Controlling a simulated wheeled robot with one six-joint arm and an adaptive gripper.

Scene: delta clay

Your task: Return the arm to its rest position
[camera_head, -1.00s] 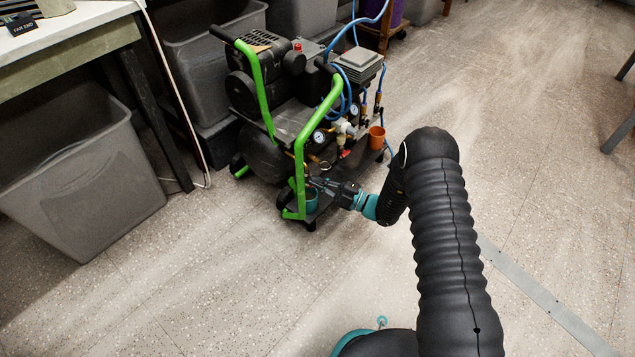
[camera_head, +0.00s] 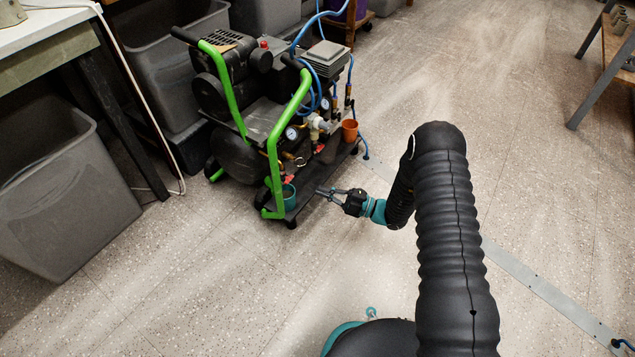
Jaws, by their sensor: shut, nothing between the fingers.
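My gripper (camera_head: 322,192) is at the end of my extended arm, in the middle of the head view. It is shut and empty, and points left toward the compressor (camera_head: 240,155) with its green tube frame. A small gap of floor shows between the fingertips and the compressor's base. My arm, in a black ribbed sleeve, reaches up from the bottom and bends down to the gripper. It is not folded.
A teal cup (camera_head: 288,196) and an orange cup (camera_head: 350,130) sit on the compressor's base. A grey bin (camera_head: 60,195) stands at left beneath a table (camera_head: 50,25). A bench (camera_head: 606,75) is at the upper right.

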